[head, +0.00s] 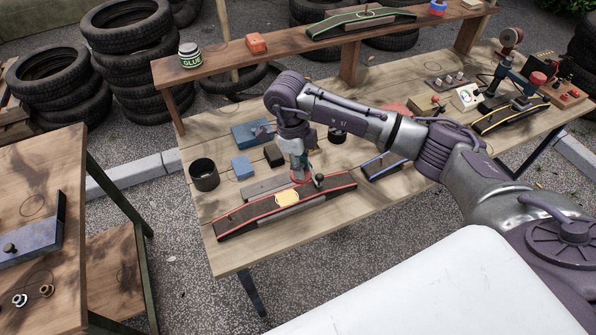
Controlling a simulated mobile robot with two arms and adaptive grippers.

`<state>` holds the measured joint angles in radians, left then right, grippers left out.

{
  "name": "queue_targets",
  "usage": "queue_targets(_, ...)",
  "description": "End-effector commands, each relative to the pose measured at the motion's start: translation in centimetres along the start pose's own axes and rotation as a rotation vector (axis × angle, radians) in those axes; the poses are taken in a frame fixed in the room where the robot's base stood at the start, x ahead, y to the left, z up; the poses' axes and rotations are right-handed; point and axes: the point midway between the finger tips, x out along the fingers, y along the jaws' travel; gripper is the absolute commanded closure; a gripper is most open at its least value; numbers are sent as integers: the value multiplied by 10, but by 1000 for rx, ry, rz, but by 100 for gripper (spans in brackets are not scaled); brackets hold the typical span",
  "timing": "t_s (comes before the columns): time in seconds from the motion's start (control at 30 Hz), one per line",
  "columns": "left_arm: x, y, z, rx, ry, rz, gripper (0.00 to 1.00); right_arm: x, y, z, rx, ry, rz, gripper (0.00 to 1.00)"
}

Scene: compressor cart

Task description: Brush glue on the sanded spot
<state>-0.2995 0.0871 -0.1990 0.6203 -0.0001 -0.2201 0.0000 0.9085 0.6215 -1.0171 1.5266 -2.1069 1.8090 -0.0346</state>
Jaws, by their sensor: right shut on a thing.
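A dark curved strip with red edges (243,219) lies on a grey support on the workbench. A pale yellow patch (287,199) on its middle marks the spot. My right gripper (300,178) hangs from above just behind the patch, pointing down. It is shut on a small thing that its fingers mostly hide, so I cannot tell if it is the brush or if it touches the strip. A jar labelled GLUE (190,57) stands at the left end of the raised shelf. My left gripper is out of view.
A dark cup (204,174), a blue block (242,167) and a blue box (250,133) stand behind and left of the strip. The raised shelf (235,59) runs along the back. A side table (40,185) stands left, across a gap.

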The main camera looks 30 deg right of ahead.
Motion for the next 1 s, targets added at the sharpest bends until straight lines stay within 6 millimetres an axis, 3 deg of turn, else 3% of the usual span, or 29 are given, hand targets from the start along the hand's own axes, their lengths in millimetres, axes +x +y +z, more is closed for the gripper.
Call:
queue_targets(0.3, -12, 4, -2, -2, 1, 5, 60, -23, -8, -6, 5, 0, 1, 100)
queue_targets(1.0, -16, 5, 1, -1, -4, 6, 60, -26, -2, -1, 3, -2, 1, 100)
